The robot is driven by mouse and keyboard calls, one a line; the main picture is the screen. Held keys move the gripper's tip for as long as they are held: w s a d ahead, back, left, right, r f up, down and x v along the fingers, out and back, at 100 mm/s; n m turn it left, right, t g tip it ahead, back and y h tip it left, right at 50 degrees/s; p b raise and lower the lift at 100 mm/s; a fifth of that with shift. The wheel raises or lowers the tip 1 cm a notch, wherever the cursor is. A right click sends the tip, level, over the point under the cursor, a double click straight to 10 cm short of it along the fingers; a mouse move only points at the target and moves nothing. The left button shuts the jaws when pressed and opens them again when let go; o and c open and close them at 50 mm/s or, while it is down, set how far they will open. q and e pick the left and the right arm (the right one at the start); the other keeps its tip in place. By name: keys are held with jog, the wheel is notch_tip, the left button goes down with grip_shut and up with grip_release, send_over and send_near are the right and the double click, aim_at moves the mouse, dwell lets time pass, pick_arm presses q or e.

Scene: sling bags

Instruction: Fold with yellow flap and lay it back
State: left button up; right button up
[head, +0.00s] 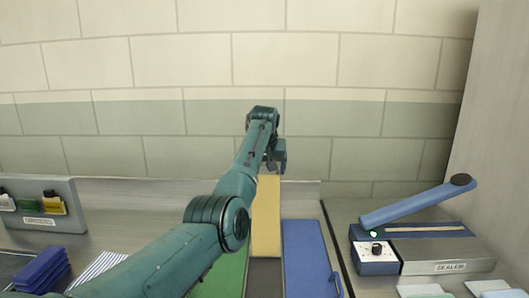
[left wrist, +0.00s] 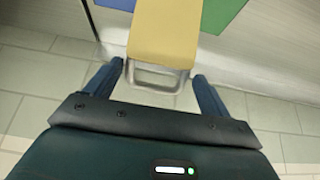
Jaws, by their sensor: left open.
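The yellow flap (head: 266,218) is a long panel between a green flap (head: 223,275) on the left and a blue flap (head: 310,260) on the right. In the left wrist view the yellow flap (left wrist: 163,32) ends in a grey loop handle (left wrist: 157,77). My left gripper (head: 277,165) is at the far end of the yellow flap. In the left wrist view its open fingers (left wrist: 156,85) are on either side of the handle, with gaps visible. My right gripper is not in view.
A sealer (head: 440,250) with a raised blue lever (head: 418,203) stands at the right. A rack labelled ORDERS (head: 40,222), blue folded items (head: 42,270) and a striped sheet (head: 97,270) are at the left. A tiled wall (head: 330,115) closes the back.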

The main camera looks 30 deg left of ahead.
pick_arm(q)
jog(key=b+v, duration=0.2)
jog(key=v, duration=0.8)
jog(key=shift+s+r, duration=0.2)
jog(key=shift+s, duration=0.05)
dwell(0.5)
